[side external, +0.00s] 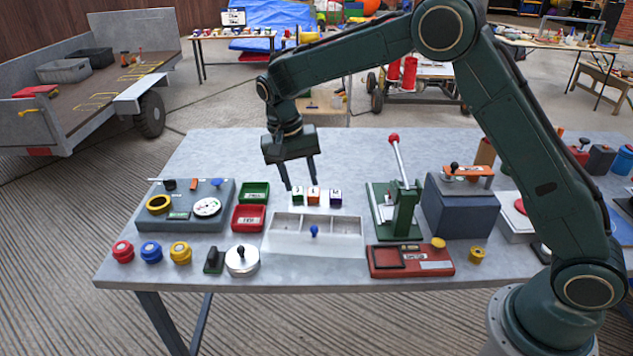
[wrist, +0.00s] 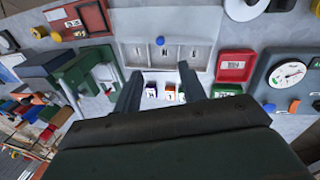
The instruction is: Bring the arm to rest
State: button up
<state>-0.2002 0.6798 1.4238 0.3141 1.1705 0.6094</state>
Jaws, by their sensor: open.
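My gripper (side external: 300,173) hangs from the arm above the grey table (side external: 140,260), with its two fingers apart and pointing down. Nothing shows between the fingers in the side view. In the wrist view my gripper (wrist: 158,82) is also open, with three small blocks seen between and beyond the fingers. These are a green block (side external: 298,195), an orange block (side external: 313,196) and a purple block (side external: 335,197), standing in a row behind a white tray. Whether the fingertips are above or level with the blocks is hard to tell, but they appear higher.
The white compartment tray (side external: 275,244) has a blue knob. A green lever press (side external: 394,215) stands right of it, beside a blue box (side external: 460,215). Green (side external: 254,192) and red (side external: 248,217) bins and a gauge panel (side external: 185,215) lie left. The table's back left is clear.

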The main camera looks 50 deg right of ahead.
dwell(0.3)
jog(key=s+d+r+n+t, duration=0.2)
jog(key=s+r, duration=0.5)
jog(key=s+d+r+n+t, duration=0.1)
jog(key=s+d+r+n, duration=0.15)
jog(key=s+r, duration=0.5)
jog(key=s+d+n+t+y, duration=0.1)
jog(key=s+n+t, duration=0.2)
jog(key=s, duration=1.5)
jog(key=shift+d+t+y, duration=0.15)
jog(key=shift+t+y, duration=0.15)
jog(key=shift+t, duration=0.2)
